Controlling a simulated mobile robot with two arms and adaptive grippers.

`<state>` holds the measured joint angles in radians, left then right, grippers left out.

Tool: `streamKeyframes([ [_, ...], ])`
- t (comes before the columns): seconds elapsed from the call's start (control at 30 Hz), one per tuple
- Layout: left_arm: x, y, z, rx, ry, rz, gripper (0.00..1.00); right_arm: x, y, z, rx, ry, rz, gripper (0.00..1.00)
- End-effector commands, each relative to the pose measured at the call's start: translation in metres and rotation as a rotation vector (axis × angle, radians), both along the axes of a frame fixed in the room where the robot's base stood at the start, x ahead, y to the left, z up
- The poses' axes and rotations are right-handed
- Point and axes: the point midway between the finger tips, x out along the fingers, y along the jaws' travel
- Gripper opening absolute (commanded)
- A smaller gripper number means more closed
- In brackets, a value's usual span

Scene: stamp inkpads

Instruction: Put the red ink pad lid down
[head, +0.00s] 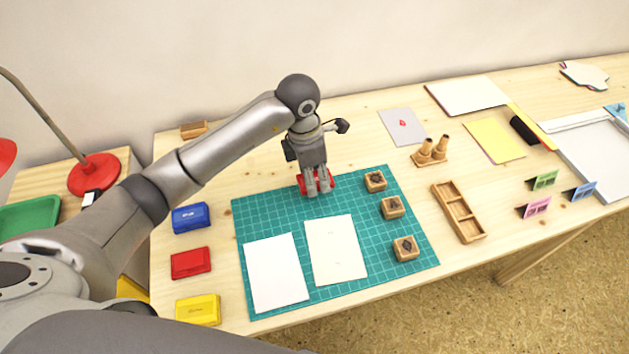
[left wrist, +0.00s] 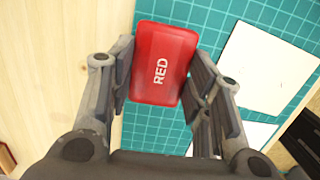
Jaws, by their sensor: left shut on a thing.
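In the head view the lid (head: 301,183) shows behind the fingers, at the back edge of the green cutting mat (head: 270,210). In the left wrist view the lid sits between the two fingers (left wrist: 158,80), over the mat. I cannot tell whether it touches the mat. A red ink pad (head: 191,263) lies left of the mat, between the blue pad (head: 191,217) and the yellow pad (head: 198,309). My right gripper is not in view.
Two white sheets (head: 275,273) (head: 336,250) lie on the mat. Several wooden stamps (head: 404,249) stand along its right side. A wooden tray (head: 447,203) and a stamp-handle stand (head: 430,161) are farther right. The mat is clear between the sheets and the lid.

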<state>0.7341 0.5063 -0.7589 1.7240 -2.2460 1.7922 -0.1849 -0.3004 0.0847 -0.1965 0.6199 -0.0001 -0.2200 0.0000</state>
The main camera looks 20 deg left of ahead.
Motion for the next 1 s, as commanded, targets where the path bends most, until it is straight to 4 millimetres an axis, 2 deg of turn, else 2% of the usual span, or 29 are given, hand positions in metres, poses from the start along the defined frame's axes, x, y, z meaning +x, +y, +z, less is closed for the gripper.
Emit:
streamKeyframes([
  [0.3,0.003,0.000,-0.035,0.000,0.002,0.000,0.34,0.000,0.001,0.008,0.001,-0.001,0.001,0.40],
  [0.67,0.004,0.001,-0.041,0.001,0.000,-0.001,0.34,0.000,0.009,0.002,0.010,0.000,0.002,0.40],
  [0.7,0.004,0.001,-0.039,0.001,0.000,-0.001,0.51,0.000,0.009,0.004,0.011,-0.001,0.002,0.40],
  [0.83,0.004,0.001,-0.039,0.001,0.001,0.000,0.67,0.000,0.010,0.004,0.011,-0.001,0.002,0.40],
  [1.0,0.004,0.000,-0.039,0.001,0.001,0.000,0.67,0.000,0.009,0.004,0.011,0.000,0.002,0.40],
])
